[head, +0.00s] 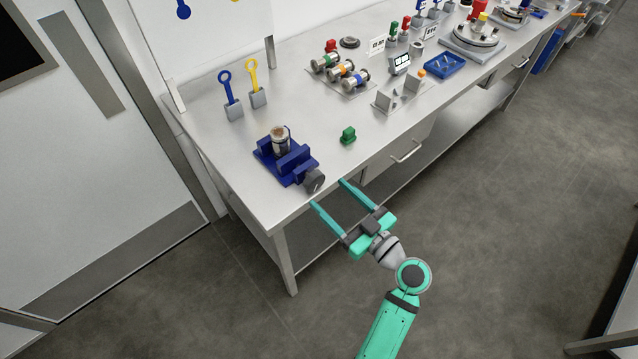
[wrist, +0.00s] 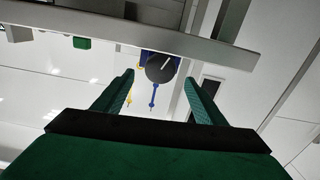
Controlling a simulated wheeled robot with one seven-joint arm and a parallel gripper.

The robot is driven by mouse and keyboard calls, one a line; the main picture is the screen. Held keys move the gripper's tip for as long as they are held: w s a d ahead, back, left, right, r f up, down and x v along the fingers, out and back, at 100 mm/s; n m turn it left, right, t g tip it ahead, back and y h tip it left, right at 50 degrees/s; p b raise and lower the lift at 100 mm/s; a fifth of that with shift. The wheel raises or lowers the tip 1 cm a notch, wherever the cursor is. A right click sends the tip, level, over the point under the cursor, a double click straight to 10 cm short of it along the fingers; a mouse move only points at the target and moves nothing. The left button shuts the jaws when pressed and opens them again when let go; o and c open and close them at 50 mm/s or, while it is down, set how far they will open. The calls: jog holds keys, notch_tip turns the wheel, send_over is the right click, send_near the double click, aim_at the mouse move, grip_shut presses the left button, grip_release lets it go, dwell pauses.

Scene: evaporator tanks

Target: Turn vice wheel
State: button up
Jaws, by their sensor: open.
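A blue vice (head: 284,160) stands near the front left corner of the steel bench, holding a metal cylinder (head: 280,140) upright. Its dark grey round wheel (head: 314,181) sits on the vice's front end, at the bench's front edge. In the wrist view the wheel (wrist: 160,68) shows ahead, between my fingertips in the picture. My gripper (head: 328,192), with teal fingers, is open and empty just off the front edge of the bench. A gap shows between the fingertips and the wheel. The wrist view also shows my gripper (wrist: 159,78) with its fingers spread wide.
A green block (head: 348,135) lies to the right of the vice. Blue (head: 230,95) and yellow (head: 256,85) ring-topped tools stand behind it. A drawer handle (head: 407,152) sticks out below the bench front. Floor in front is clear.

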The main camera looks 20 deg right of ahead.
aim_at(318, 183)
jog(key=x, duration=0.5)
jog(key=shift+w+a, duration=0.15)
jog(key=shift+w, duration=0.2)
jog(key=c, duration=1)
jog(key=shift+c, duration=0.2)
jog(key=shift+m, duration=0.4)
jog(key=m, duration=0.3)
jog(key=shift+f+m, duration=0.1)
jog(key=shift+m, duration=1.1)
